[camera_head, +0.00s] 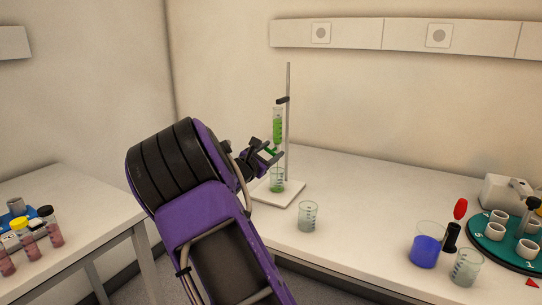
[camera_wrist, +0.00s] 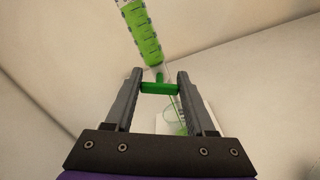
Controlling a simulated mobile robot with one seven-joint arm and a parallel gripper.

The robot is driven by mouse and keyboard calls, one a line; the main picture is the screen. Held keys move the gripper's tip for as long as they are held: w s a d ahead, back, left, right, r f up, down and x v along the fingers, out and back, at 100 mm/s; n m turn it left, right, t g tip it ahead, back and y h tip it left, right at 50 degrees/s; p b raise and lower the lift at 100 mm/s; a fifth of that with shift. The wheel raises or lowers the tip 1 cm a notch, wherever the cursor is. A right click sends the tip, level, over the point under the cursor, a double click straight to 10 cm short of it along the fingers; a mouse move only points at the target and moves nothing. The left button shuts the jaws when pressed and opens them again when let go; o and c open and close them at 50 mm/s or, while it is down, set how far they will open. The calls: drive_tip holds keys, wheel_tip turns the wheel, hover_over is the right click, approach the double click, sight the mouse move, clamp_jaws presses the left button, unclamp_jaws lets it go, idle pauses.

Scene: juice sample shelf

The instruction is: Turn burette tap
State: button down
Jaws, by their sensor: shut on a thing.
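The burette (camera_head: 278,125) holds green liquid and hangs upright from a clamp on a metal stand rod (camera_head: 288,90). A beaker with green liquid (camera_head: 277,182) stands under it on the white stand base (camera_head: 290,192). My gripper (camera_head: 274,157) is at the burette's lower end. In the wrist view my gripper (camera_wrist: 159,84) is shut on the green burette tap (camera_wrist: 159,88), whose bar spans between the two fingers. The graduated burette tube (camera_wrist: 141,30) rises behind the tap in that view. The beaker is partly visible below the tap there.
An empty beaker (camera_head: 308,216) stands in front of the stand. To the right are a beaker of blue liquid (camera_head: 425,246), another clear beaker (camera_head: 466,267) and a green round tray (camera_head: 490,244) with white cups. A side table at left (camera_head: 92,212) carries sample tubes.

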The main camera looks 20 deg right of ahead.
drive_tip(key=shift+c, duration=1.2)
unclamp_jaws()
drive_tip(key=p+v, duration=0.1)
drive_tip(key=v, duration=1.6)
drive_tip(key=shift+a, duration=0.2)
drive_tip(key=shift+s, duration=0.15)
